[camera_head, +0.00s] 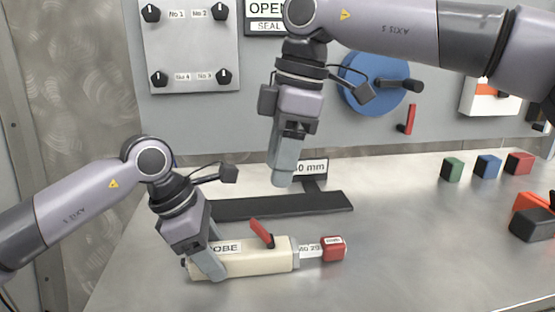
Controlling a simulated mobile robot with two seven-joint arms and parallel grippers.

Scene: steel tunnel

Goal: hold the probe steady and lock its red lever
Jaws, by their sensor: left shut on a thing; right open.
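The probe (262,261) is a cream-coloured bar lying on the grey table, with a label partly covered by my gripper. Its red lever (261,232) stands up tilted from the top of the body. A narrower section with a label and a red end block (333,248) extends from its right end. My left gripper (215,271) is shut on the probe near its left end. My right gripper (282,178) is open and empty, pointing down above and behind the probe, apart from the lever. The gap between its fingers is hard to see from this side.
A black stand (270,206) with a "mm" sign lies behind the probe. Green (452,169), blue (487,166) and red (518,163) blocks stand at the right. A knob panel (190,45) and a blue wheel (372,90) are on the wall.

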